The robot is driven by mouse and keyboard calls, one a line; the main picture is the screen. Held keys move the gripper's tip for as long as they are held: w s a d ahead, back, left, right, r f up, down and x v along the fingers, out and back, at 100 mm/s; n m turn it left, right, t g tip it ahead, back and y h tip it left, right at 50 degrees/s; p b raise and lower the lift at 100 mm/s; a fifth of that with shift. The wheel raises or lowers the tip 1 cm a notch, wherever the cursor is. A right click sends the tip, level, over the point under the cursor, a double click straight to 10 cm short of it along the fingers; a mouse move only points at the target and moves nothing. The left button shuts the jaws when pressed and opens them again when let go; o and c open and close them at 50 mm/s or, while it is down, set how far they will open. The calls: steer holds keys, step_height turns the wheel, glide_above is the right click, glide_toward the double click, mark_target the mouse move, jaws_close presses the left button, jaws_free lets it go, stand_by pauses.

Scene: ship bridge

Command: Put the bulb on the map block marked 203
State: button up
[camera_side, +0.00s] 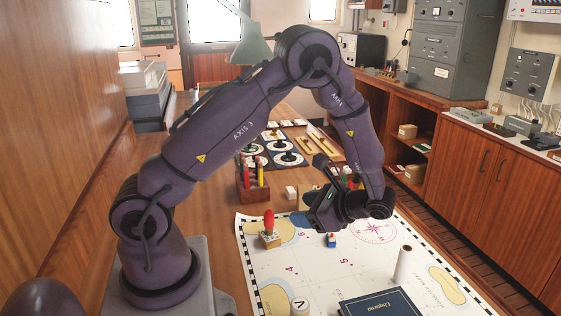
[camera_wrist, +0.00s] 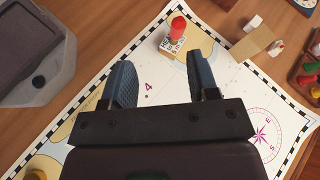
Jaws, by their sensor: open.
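A red bulb-shaped piece (camera_side: 269,219) stands upright on a small wooden block (camera_side: 270,241) on the map. In the wrist view, the red piece (camera_wrist: 178,28) is ahead of my fingers, and its block (camera_wrist: 172,47) has dark printed marks too small to read. My gripper (camera_side: 322,214) hovers over the map, right of the red piece in the side view. In the wrist view, my gripper (camera_wrist: 166,82) has its two dark fingers apart with only map between them. I cannot read the number 203 on anything.
The chart (camera_side: 290,272) covers the table front. A pencil box (camera_side: 253,186) and white block (camera_side: 291,192) stand behind.

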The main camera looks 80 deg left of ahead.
steer(key=s+d+r+n+t+h, duration=0.3)
steer(key=s+d+r+t+h, duration=0.1)
steer(key=r, duration=0.5)
steer(key=s+d+r+n+t+h, duration=0.4)
steer(key=s+d+r+t+h, duration=0.1)
steer(key=d+r+t, duration=0.3)
step_height(320, 180, up, 3)
steer(key=shift+s+d+f+t+h, duration=0.25)
steer(key=shift+t+h, duration=0.25)
steer(key=shift+t, duration=0.3)
